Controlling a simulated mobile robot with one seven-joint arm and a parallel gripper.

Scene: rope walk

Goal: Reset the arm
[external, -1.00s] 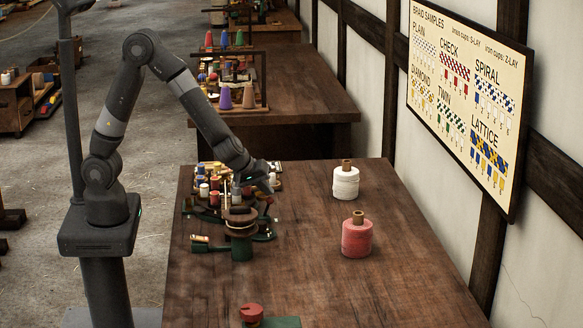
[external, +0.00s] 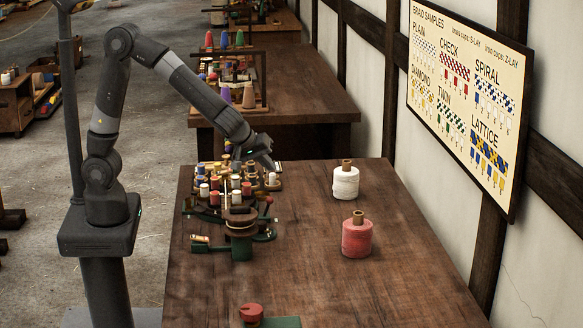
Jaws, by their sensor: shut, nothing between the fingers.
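My gripper (external: 271,165) is at the end of my arm, above the far right part of a braiding machine (external: 241,247). It is small in the external view. It is shut and holds nothing that I can see. My arm rises from its base at the left, bends at the elbow and slopes down to the right over the table. The machine carries several small bobbins (external: 215,197) in white, red, yellow and dark colours.
The machine stands on the left of a wooden table (external: 310,285). A white spool (external: 346,183) and a pink spool (external: 357,239) stand to the right. A red knob (external: 251,312) on a green base is at the front. The table's right front is clear.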

